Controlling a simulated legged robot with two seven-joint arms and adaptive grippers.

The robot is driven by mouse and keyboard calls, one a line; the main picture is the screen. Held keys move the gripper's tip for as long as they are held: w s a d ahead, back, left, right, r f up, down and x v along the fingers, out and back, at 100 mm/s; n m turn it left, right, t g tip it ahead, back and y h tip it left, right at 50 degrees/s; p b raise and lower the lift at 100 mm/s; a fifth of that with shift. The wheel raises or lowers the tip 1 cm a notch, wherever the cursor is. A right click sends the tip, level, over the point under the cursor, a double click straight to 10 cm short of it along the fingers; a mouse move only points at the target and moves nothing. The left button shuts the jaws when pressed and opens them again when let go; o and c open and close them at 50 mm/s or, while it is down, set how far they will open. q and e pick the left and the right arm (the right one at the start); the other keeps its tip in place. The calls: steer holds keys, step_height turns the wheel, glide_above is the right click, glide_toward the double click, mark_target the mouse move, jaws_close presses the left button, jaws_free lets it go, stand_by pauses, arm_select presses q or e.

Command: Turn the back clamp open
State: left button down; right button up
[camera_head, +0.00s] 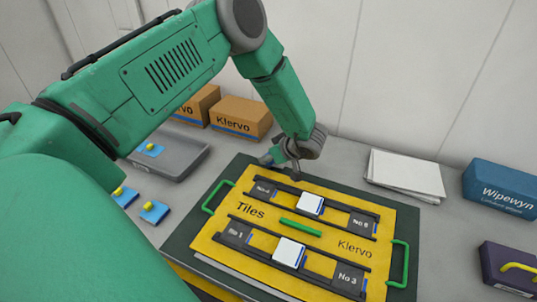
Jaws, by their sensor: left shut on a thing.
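My left gripper (283,163) reaches down from above to the back edge of the yellow board (205,243). It is shut at that edge, on what seems to be the back clamp. The gripper covers the clamp, so its shape and turn angle cannot be told. The board is marked "Tiles" and "Klervo" and lies flat on a dark green mat (180,236). It has two dark rails, each with a white tile (311,204) (289,251) between dark numbered blocks. My right gripper is not in view.
Green handles (400,264) stand at the board's sides, and a green bar (300,228) lies mid-board. Klervo boxes (240,117) and a grey tray (175,160) are at the back left.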

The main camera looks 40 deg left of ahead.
arm_select(q)
steer(key=shift+d+f, duration=0.15)
steer(key=shift+d, duration=0.1)
steer(key=c, duration=1.2)
jaws_free()
steer(key=shift+o, duration=0.2)
steer(key=shift+d+r, duration=0.25)
steer(key=shift+r, duration=0.15)
steer(key=v, duration=1.1)
steer(key=shift+w+f, duration=0.1)
